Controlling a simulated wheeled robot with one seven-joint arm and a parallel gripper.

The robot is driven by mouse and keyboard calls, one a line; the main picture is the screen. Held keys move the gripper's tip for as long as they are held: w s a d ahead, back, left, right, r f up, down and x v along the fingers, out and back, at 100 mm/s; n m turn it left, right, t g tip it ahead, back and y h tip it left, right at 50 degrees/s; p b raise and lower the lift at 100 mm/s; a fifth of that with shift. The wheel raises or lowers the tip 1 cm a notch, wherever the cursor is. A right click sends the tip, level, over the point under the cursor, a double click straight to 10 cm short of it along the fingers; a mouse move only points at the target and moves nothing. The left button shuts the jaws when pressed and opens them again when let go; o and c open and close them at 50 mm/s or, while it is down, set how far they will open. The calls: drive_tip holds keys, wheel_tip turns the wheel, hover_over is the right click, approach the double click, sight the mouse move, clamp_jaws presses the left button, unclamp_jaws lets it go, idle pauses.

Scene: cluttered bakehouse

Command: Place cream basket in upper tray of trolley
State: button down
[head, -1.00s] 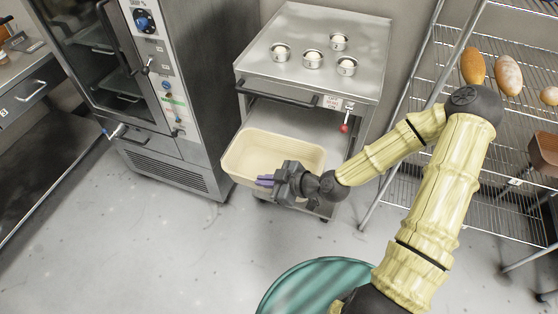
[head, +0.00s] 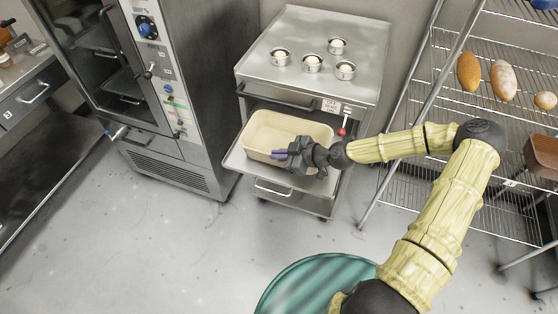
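The cream basket (head: 262,123) is a pale, open, rounded rectangular tub at the middle of the head view. It appears empty and upright. It sits over the pulled-out upper tray (head: 247,169) of the steel trolley (head: 331,20), below the trolley's top, with its far part under the front edge. It looks to be resting on the tray. My gripper (head: 283,154) reaches in from the right, its purple fingers at the basket's near right rim. The small view does not show whether the fingers are clamped on the rim. A lower drawer handle (head: 272,188) shows beneath.
Several small metal cups (head: 312,64) stand on the trolley top. A steel oven cabinet (head: 185,60) stands close on the left. A wire rack (head: 440,80) with loaves (head: 469,71) is on the right. A green round drum (head: 318,283) is in front. The floor between is clear.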

drive_tip(key=shift+f+p, duration=0.5)
drive_tip(key=shift+f, duration=1.25)
drive_tip(key=c, duration=1.6)
unclamp_jaws()
drive_tip(key=shift+s+d+r, duration=0.15)
drive_tip(key=shift+d+r, duration=0.1)
drive_tip(key=shift+d, duration=0.15)
drive_tip(key=b+v, duration=0.2)
drive_tip(key=v, duration=0.9)
drive_tip(key=shift+s+r+b, duration=0.1)
drive_tip(key=shift+b, duration=0.25)
